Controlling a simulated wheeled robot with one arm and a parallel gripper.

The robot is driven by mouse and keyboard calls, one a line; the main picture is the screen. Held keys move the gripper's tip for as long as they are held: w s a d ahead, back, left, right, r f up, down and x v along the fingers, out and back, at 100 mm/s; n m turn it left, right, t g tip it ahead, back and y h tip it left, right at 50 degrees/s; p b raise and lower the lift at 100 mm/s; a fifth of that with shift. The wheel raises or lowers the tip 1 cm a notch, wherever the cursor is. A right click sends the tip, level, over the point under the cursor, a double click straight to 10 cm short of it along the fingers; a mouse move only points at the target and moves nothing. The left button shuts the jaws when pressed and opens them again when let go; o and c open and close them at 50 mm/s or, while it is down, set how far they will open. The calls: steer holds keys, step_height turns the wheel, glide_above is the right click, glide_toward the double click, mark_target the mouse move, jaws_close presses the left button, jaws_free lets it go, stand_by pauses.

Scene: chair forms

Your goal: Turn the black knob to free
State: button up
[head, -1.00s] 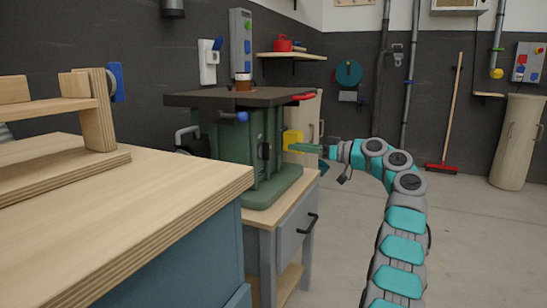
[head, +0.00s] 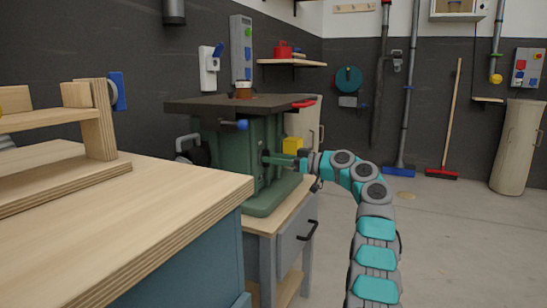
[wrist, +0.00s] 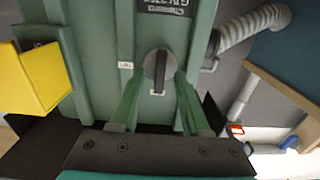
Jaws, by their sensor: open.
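The black knob (wrist: 160,68) is a dark bar handle on a round grey disc, set on the front of a green machine (wrist: 98,45). In the wrist view the bar points toward the bottom of the picture. My gripper (wrist: 158,80) is open, with one green finger on each side of the knob. Whether the fingers touch it I cannot tell. In the head view my gripper (head: 270,159) reaches the front of the green machine (head: 228,150), and the knob is mostly hidden there. Small pale labels sit around the knob; their writing is too small to read.
A yellow box (wrist: 28,80) sticks out beside the knob; it also shows in the head view (head: 292,145). The machine has a dark top (head: 215,103) with a red-ended lever. A wooden workbench (head: 130,210) fills the left front.

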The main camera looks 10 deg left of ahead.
steer(key=shift+c, duration=0.2)
jaws_close()
stand_by(0.5)
